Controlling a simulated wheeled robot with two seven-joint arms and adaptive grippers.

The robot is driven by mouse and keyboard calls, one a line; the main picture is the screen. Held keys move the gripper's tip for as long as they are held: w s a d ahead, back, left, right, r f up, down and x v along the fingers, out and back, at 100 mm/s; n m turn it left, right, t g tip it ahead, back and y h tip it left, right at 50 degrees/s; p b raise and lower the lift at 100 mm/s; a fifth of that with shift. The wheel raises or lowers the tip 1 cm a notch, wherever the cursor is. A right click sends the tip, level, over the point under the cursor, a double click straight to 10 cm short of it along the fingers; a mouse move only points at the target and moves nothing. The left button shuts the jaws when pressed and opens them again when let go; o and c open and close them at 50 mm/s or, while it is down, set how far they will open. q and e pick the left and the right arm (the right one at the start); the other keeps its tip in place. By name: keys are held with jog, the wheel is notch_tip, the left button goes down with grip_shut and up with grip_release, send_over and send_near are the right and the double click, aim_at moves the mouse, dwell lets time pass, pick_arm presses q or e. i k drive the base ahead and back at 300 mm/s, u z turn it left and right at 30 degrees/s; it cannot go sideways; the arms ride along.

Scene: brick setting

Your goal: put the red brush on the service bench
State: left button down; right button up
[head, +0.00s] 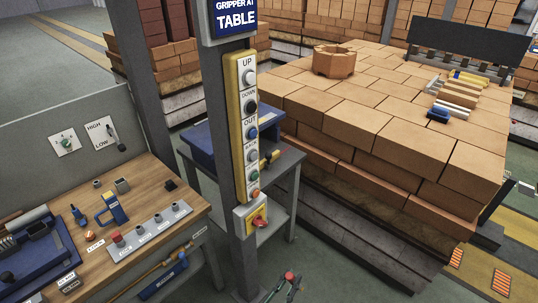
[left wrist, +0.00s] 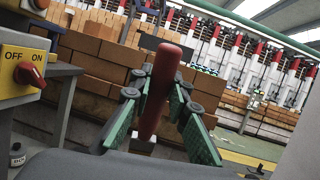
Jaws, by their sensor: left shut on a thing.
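The red brush shows in the left wrist view as a rounded red handle (left wrist: 165,75) standing slightly tilted between my left gripper's fingers (left wrist: 158,110). My left gripper is shut on it; no bristles can be made out. In the head view my left gripper (head: 284,291) is at the bottom edge, right of the grey post, with a small red end of the brush (head: 289,275) showing. A wood-topped bench (head: 150,183), which looks like the service bench, stands at the left, across the post from the gripper. My right gripper is not in view.
The grey post with a yellow button panel (head: 239,150) stands between gripper and bench. The bench holds a blue tray (head: 62,262), a button strip (head: 150,231) and small tools. A small grey table (head: 285,165) stands behind the post. A brick stack (head: 370,110) fills the right.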

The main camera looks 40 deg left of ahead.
aim_at(147, 176)
jog(key=z, duration=1.35)
jog(key=k, duration=1.6)
jog(key=u, duration=2)
jog(key=i, duration=0.2)
jog(key=z, duration=0.05)
